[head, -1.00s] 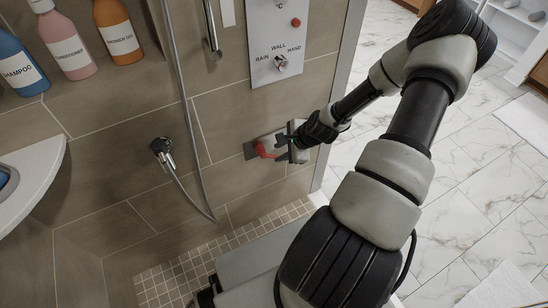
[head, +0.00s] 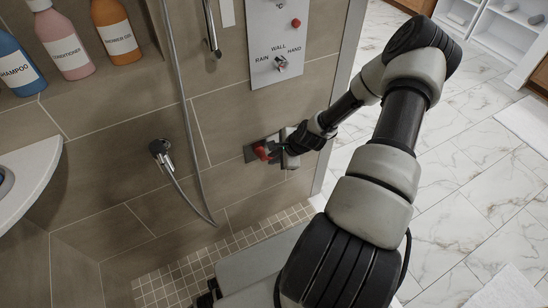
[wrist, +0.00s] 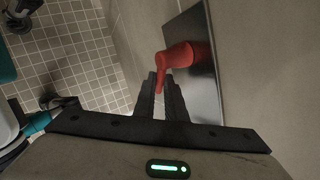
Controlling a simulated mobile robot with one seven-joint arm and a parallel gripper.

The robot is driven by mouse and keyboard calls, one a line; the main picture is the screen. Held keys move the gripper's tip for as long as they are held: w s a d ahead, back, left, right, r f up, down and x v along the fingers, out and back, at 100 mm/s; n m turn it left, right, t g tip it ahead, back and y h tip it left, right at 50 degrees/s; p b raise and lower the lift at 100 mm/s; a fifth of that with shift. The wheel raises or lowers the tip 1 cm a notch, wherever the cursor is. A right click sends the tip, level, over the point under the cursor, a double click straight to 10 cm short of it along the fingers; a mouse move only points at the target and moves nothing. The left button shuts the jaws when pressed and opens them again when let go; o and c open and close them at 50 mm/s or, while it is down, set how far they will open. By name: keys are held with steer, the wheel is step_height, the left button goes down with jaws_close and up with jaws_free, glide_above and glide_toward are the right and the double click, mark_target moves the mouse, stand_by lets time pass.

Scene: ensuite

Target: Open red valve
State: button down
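The red valve (wrist: 183,56) is a lever handle on a dark metal plate (wrist: 196,22) fixed to the tiled shower wall. In the head view the red valve (head: 262,152) shows low on the wall, left of my gripper (head: 275,150). In the wrist view the lever's end points down toward the palm and lies between the two dark fingers of my gripper (wrist: 160,76). The fingers are close together around it, with little or no gap visible. My palm hides part of the plate in the head view.
A control panel (head: 283,40) with knobs is above the valve. A shower hose (head: 188,130) and a wall outlet (head: 162,150) are to the left. Several bottles (head: 117,32) stand on a ledge at upper left. Marble floor (head: 450,180) lies open at right.

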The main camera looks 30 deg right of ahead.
steer(key=shift+r+h, duration=0.1)
steer(key=shift+h, duration=0.2)
steer(key=shift+a+r+n+t+h+b, duration=0.15)
steer(key=shift+r+n+h, duration=0.2)
steer(key=shift+h, duration=0.7)
steer(key=shift+r+n+t+h+b, duration=0.1)
steer(key=shift+r+n+h+b, duration=0.15)
steer(key=shift+h, duration=0.75)
steer(key=shift+a+r+n+t+h+b, duration=0.1)
steer(key=shift+r+n+h, duration=0.3)
steer(key=shift+h, duration=0.65)
steer(key=shift+d, duration=0.1)
steer(key=c, duration=1.8)
jaws_free()
steer(key=shift+r, duration=0.1)
steer(key=p+v, duration=0.3)
steer(key=v, duration=1.4)
steer(key=shift+a+p, duration=0.25)
steer(key=shift+p, duration=0.15)
